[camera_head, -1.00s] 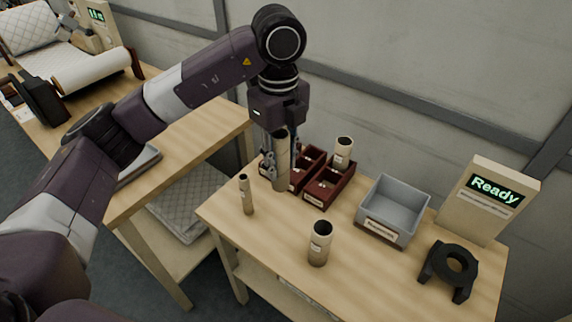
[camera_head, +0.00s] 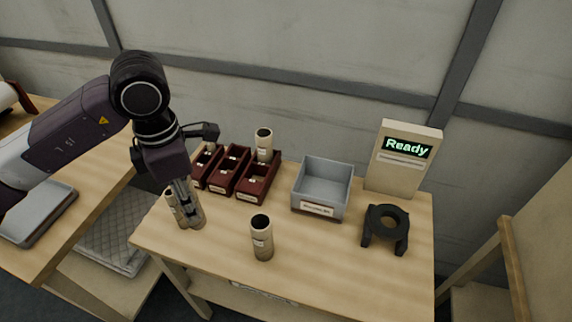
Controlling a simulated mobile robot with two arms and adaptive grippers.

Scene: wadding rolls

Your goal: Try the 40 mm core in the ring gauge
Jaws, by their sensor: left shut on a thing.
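My left gripper (camera_head: 187,203) is shut on a cardboard core (camera_head: 194,214) near the front left of the table. A thinner core (camera_head: 172,203) shows just left of the held one, partly hidden by the fingers; I cannot tell whether they touch. Another core (camera_head: 262,238) stands upright on the table, and one more core (camera_head: 264,145) stands by the red bins. The core labels are too small to read. The black ring gauge (camera_head: 387,229) stands at the right, its round opening empty. My right gripper is not in view.
Dark red bins (camera_head: 222,172) and a grey bin (camera_head: 322,186) stand along the table's back. A beige device (camera_head: 402,160) at the back right reads "Ready". The wooden top (camera_head: 315,257) is clear before the gauge. A second bench (camera_head: 105,178) lies left.

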